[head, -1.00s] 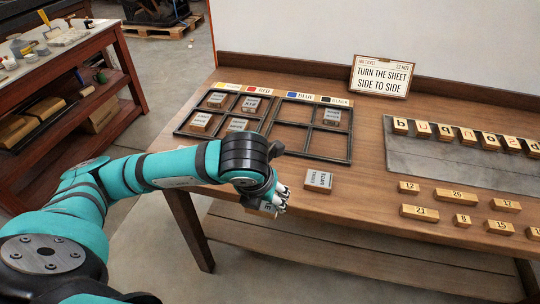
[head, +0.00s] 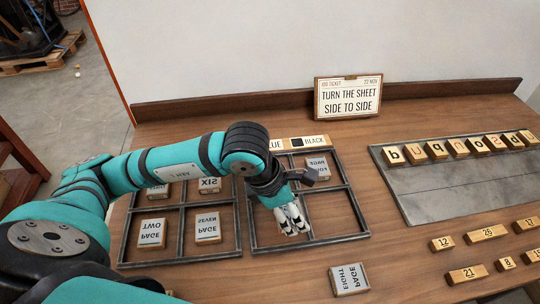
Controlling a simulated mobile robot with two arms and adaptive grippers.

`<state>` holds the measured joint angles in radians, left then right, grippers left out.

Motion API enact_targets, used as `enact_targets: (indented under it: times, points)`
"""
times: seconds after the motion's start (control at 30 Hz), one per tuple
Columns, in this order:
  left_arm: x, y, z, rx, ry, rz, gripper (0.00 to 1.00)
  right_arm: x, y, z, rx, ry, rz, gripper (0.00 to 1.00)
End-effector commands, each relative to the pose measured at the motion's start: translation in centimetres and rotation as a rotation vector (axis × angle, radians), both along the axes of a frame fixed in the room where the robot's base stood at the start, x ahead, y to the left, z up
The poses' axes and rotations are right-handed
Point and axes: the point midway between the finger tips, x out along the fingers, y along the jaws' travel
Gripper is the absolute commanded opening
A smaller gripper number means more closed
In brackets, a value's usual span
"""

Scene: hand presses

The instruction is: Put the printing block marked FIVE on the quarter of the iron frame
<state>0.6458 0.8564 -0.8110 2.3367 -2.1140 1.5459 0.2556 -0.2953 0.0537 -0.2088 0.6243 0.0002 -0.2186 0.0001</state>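My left gripper (head: 292,218) is over the lower-left quarter of the right-hand iron frame (head: 341,238), near its middle bar. Its fingers look closed on a small printing block, mostly hidden by them; its marking is not readable. No block that I can read as FIVE shows elsewhere. A block (head: 317,168) with mirrored letters sits in the upper-right quarter of this frame. The lower-right quarter is empty. My arm partly covers the upper-left quarter. My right gripper is not in view.
The left-hand iron frame (head: 182,243) holds several blocks, including SEVEN (head: 207,227) and TWO (head: 151,233). The EIGHT block (head: 349,279) lies on the bench in front. A sign (head: 348,97) stands behind. A metal plate (head: 440,192) with letter blocks and several numbered blocks are at right.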

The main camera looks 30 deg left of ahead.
Motion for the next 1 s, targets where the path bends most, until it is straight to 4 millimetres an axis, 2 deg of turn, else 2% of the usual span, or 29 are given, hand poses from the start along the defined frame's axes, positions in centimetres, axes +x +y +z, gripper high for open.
enact_targets:
  times: [0.17,0.4,0.6,0.7,0.87,1.0]
  points:
    - [1.7,1.6,0.0,0.003,0.001,-0.016,0.3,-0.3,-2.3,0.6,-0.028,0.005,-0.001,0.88]
    - [6.3,6.1,-0.5,0.002,0.001,-0.011,0.3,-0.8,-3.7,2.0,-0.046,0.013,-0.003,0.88]
    - [9.8,9.5,-1.1,0.001,-0.001,-0.014,0.3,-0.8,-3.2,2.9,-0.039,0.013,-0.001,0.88]
    - [10.9,10.4,-1.2,0.0,-0.001,-0.015,0.3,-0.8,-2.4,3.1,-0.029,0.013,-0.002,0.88]
    - [11.5,11.0,-1.6,0.001,-0.001,-0.019,0.3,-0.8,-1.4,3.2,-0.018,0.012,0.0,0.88]
    - [11.3,11.0,-3.1,0.0,0.003,-0.018,0.3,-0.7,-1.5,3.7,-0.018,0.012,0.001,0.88]
